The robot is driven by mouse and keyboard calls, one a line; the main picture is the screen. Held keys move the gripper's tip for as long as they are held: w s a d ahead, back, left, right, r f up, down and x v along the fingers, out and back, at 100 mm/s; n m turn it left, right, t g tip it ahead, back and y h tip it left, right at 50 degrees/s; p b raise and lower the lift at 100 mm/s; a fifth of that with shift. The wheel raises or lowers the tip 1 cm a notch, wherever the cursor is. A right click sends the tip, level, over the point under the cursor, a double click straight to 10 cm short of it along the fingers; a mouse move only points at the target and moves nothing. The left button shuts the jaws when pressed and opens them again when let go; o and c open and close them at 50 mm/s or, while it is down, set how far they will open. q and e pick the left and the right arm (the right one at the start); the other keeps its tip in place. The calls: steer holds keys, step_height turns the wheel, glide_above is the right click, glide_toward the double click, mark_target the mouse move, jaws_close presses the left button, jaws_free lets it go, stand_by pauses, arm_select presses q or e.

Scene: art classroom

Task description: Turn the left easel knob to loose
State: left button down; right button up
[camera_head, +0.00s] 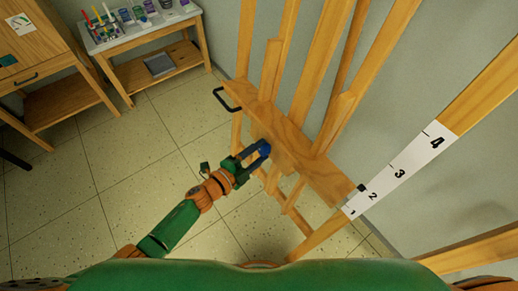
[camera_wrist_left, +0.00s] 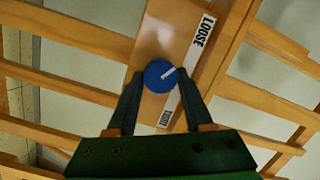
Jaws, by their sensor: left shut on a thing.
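The left easel knob (camera_head: 265,148) is a round blue knob on the face of the easel's wooden crossbar (camera_head: 290,141). In the left wrist view the knob (camera_wrist_left: 157,77) has a white pointer line aimed to the upper right. Beside it runs a white label strip (camera_wrist_left: 190,62) reading LOOSE at its upper end; the small word at its lower end is hard to read. My left gripper (camera_head: 257,154) is shut on the knob, with one dark finger on each side in the left wrist view (camera_wrist_left: 159,84). My right gripper is not in view.
A black handle (camera_head: 226,99) sticks out from the crossbar's far end. A white numbered scale (camera_head: 400,171) with a small black marker is on the right. A paint table (camera_head: 143,36) and a wooden desk (camera_head: 38,47) stand at upper left. The tiled floor between is clear.

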arm_select(q)
steer(key=shift+r+n, duration=0.1)
steer(key=shift+n, duration=0.2)
steer(key=shift+c, duration=1.5)
jaws_free()
steer(key=p+v, duration=0.1)
steer(key=v, duration=0.6)
